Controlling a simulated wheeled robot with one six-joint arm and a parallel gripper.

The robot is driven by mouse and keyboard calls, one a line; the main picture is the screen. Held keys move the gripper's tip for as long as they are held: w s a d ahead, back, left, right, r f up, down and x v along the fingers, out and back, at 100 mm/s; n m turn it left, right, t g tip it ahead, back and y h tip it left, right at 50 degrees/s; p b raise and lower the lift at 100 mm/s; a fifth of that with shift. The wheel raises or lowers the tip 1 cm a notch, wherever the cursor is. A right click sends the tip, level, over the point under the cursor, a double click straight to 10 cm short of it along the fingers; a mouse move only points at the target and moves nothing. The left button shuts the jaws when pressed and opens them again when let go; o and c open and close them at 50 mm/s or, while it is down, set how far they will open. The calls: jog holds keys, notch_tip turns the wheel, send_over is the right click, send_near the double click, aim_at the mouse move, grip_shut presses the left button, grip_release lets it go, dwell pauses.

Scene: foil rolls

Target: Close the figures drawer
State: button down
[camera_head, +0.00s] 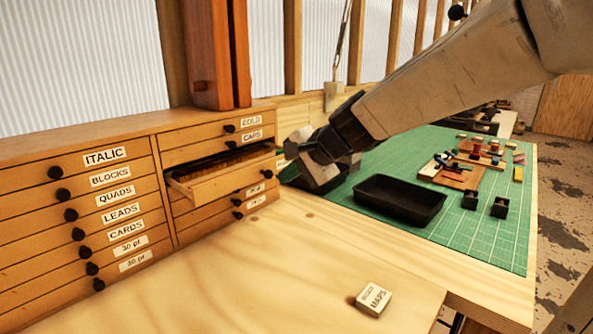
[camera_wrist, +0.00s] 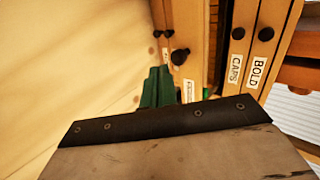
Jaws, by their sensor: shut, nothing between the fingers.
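One drawer (camera_head: 232,181) in the right column of the wooden cabinet stands pulled out, its compartments showing from above. Its front end is partly hidden by my gripper in the head view. In the wrist view a drawer front with a dark knob (camera_wrist: 180,57) stands out beyond its neighbours. A white label (camera_wrist: 188,92) on it is mostly hidden by the fingers, so I cannot read it fully. My gripper (camera_head: 285,158) is shut and empty at the front of the open drawer. Its green fingers (camera_wrist: 156,88) point at that front; I cannot tell whether they touch it.
The cabinet's left column (camera_head: 100,220) is shut, with several labelled drawers. A black tray (camera_head: 400,199) and small blocks lie on the green mat (camera_head: 480,235). A small labelled box (camera_head: 374,300) sits on the bare bench front. A reddish wooden post (camera_head: 208,55) stands on the cabinet.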

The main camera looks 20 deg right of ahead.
jog(key=shift+w+a, duration=0.45)
jog(key=shift+w, duration=0.35)
